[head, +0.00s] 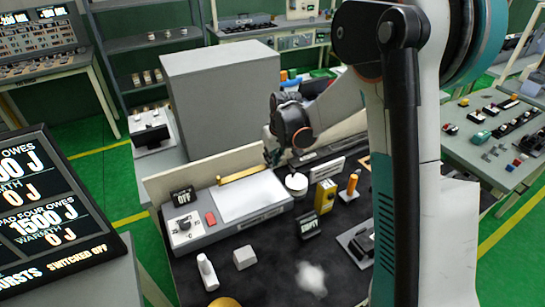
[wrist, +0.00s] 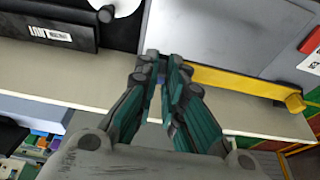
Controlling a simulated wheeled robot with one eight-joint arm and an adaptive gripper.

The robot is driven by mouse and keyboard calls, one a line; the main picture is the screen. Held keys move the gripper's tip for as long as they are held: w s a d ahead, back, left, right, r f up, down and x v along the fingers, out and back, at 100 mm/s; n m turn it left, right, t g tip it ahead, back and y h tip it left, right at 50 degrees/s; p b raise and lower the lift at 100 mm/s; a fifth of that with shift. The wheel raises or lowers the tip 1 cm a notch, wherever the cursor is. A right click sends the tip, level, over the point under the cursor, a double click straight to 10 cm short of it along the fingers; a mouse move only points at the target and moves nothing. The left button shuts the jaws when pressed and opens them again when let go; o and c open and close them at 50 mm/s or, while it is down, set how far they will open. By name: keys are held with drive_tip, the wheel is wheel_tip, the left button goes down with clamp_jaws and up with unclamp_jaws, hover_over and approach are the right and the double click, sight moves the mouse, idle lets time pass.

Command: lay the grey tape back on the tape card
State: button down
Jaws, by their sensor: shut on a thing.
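My gripper (wrist: 162,68) points down over the back edge of the bench, with its teal fingers close together. A small grey-blue sliver shows between the fingertips in the wrist view; it fits the grey tape, but the fingers hide most of it. In the head view my gripper (head: 272,155) is small and dark, behind the white cup (head: 296,184) and to the right of the yellow bar (head: 243,175). I cannot make out the tape card for certain in either view.
A grey unit with a white plate (head: 250,196), an OFF sign (head: 182,196) and a red block stands on the left. An EMPTY sign (head: 308,224), a yellow box (head: 325,196) and an orange-handled tool (head: 349,187) stand right. The dark mat's front middle holds a white cloth-like lump (head: 311,278).

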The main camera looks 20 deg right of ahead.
wheel_tip(320, 180, down, 9)
drive_tip(key=b, duration=0.7)
drive_tip(key=shift+r, duration=0.2)
idle(0.4)
drive_tip(key=c, duration=1.6)
unclamp_jaws()
drive_tip(key=v, duration=1.2)
drive_tip(key=shift+s+r, duration=0.1)
